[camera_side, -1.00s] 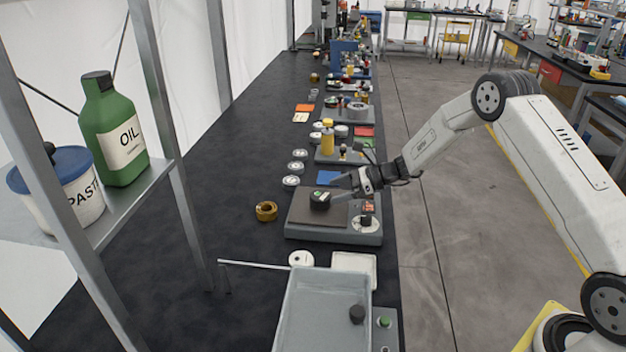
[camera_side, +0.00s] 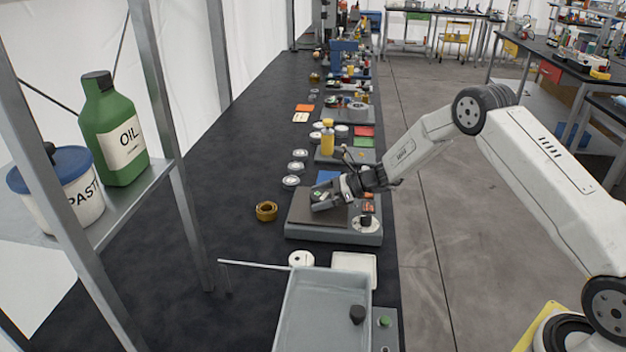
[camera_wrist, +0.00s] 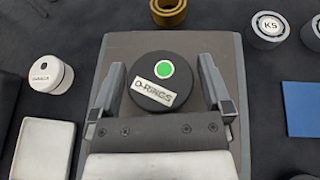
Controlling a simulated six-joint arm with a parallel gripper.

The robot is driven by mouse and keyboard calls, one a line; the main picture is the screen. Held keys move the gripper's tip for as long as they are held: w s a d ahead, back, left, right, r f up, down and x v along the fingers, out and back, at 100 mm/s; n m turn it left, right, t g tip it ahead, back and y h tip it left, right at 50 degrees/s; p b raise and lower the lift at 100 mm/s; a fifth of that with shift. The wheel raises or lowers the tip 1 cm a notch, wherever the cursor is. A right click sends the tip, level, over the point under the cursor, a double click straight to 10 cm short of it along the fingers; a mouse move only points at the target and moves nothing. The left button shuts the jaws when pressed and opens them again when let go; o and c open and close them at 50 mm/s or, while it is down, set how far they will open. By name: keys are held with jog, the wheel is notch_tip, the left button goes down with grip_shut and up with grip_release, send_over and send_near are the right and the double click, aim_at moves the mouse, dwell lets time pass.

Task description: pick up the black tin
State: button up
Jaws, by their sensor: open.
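The black tin (camera_wrist: 163,82) is round, with a green dot and a white label reading "O-RINGS" on its lid. It sits on the dark pad of a grey station (camera_wrist: 121,47). My gripper (camera_wrist: 166,85) is open, with one finger on each side of the tin and a visible gap on both sides. In the side view my gripper (camera_side: 324,200) is low over the pad and partly hides the tin (camera_side: 317,195). I cannot tell exactly how high the fingertips are above the pad.
A brass ring (camera_side: 266,211) lies left of the station. A white tin (camera_wrist: 50,75) and a white tray (camera_wrist: 43,147) are on the left in the wrist view. A blue sheet (camera_wrist: 301,108) and a tin marked K5 (camera_wrist: 268,28) are on the right. A grey bin (camera_side: 309,307) stands nearer the camera.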

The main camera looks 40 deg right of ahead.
jog(key=c, duration=1.2)
jog(key=shift+r, duration=0.15)
jog(key=shift+c, duration=0.2)
jog(key=shift+r, duration=0.45)
jog(key=s+r, duration=1.1)
jog(key=s, duration=0.3)
jog(key=shift+r, duration=0.4)
